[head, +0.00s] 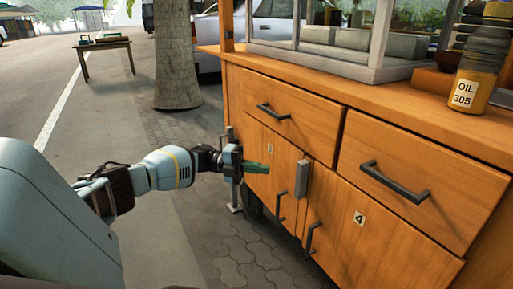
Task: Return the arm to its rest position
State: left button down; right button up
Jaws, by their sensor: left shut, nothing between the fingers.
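My left arm reaches in from the left in the head view. My left gripper (256,167) is shut and empty, with its green fingers pointing right in front of the wooden cabinet (289,90). The gripper overlaps the cabinet's left door in the picture; I cannot tell whether it touches the wood. My right gripper is not in view.
The cabinet has drawers with dark handles, such as the right drawer handle (395,183), and lower doors. An oil jar (470,92) stands on the counter. A palm trunk (174,55) and a small table (102,44) are behind. Paving left of the cabinet is clear.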

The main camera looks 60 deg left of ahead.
pick_arm(q)
jog(key=shift+s+a, duration=0.15)
jog(key=shift+a, duration=0.45)
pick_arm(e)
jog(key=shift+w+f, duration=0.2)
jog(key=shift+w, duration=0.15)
